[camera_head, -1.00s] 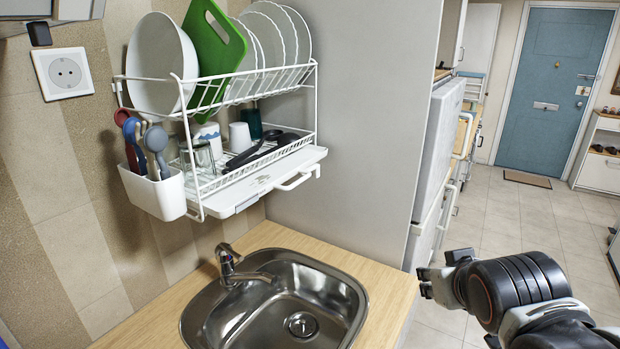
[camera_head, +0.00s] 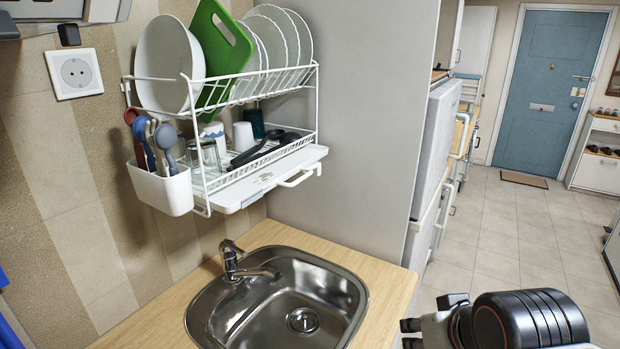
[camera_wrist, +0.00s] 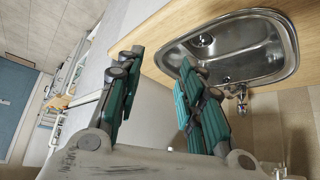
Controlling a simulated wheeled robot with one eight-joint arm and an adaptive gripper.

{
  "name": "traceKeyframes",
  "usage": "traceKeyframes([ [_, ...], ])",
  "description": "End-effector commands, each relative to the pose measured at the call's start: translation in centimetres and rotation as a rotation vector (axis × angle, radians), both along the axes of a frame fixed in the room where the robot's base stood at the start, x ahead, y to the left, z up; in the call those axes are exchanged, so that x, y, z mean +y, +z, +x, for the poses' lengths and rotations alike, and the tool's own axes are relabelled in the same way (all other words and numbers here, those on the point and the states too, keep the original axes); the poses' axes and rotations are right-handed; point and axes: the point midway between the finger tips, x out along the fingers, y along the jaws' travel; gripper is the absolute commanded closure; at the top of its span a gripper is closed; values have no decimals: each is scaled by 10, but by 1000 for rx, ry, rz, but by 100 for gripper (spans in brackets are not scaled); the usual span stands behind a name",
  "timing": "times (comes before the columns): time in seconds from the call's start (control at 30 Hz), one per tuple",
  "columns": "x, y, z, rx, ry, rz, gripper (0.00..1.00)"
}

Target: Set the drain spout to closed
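A white dish rack (camera_head: 215,125) hangs on the wall above the sink. My gripper (camera_head: 408,334) is at the lower right in the head view, right of the counter and well below and away from the tray. In the wrist view my gripper (camera_wrist: 160,62) shows its teal-padded fingers spread apart with nothing between them. The tray is not clearly visible there.
A steel sink (camera_head: 345,290) with a tap (camera_head: 231,262) is set in the wooden counter (camera_head: 390,280). The rack holds plates, a bowl, a green board (camera_head: 222,55) and a utensil cup (camera_head: 163,190). A grey panel (camera_head: 350,110) stands behind.

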Motion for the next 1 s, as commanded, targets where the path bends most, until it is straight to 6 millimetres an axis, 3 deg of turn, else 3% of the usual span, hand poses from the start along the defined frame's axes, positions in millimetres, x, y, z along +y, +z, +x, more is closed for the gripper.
traceKeyframes([
  [0.37, 16, 24, 41, -95, 57, 22, 65],
  [0.57, 30, 46, 78, -188, 102, 40, 65],
  [0.77, 52, 82, 138, -339, 157, 64, 65],
  [1.0, 81, 138, 235, -603, 197, 83, 65],
])
